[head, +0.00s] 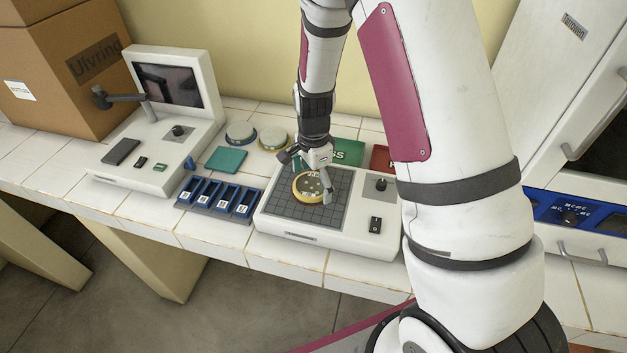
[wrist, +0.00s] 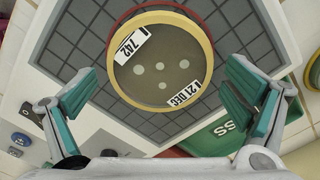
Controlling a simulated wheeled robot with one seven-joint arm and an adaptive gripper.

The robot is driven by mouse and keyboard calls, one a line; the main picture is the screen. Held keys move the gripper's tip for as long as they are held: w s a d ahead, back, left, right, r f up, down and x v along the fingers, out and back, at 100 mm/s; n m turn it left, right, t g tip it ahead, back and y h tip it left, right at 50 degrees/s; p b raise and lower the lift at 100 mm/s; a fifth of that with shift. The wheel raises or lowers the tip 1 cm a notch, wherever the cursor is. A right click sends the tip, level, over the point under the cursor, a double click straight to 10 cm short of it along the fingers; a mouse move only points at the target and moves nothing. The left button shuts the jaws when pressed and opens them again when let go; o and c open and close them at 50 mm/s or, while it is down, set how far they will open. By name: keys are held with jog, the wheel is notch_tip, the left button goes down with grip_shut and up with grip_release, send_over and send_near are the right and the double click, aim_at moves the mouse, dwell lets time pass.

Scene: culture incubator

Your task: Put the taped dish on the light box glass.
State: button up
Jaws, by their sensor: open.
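A round dish (head: 307,188) with a yellow taped rim lies on the dark gridded glass (head: 327,217) of the white light box. In the wrist view the dish (wrist: 157,65) shows labels reading "742" and "21 DEC" and several pale spots inside. My gripper (head: 308,177) is over the light box, close above the dish. In the wrist view its two teal fingers are spread wide, one on each side of the dish, with gaps between them and the rim. It holds nothing. The fingertips' exact height over the glass is hard to tell.
Two more dishes (head: 240,133) (head: 273,138) stand at the back. A teal pad (head: 226,160) and a blue slotted rack (head: 215,197) lie left of the light box. A green pad (head: 348,152) and a red pad (head: 381,157) lie behind it. A screened instrument (head: 166,82) stands farther left.

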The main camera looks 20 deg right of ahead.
aim_at(314, 183)
jog(key=s+r+n+t, duration=0.1)
jog(key=s+r+n, duration=0.3)
jog(key=r, duration=0.8)
jog(key=s+r+n+t, duration=0.1)
jog(key=s+r+n, duration=0.25)
jog(key=r, duration=0.95)
jog(key=s+r+n+t, duration=0.1)
jog(key=s+r+n, duration=0.2)
jog(key=s, duration=0.4)
jog(key=s+r+n+t, duration=0.2)
jog(key=s+n, duration=0.3)
jog(key=s, duration=0.2)
jog(key=shift+a+r+n+b, duration=0.3)
jog(key=shift+r+n+b, duration=0.05)
jog(key=shift+r+b, duration=0.05)
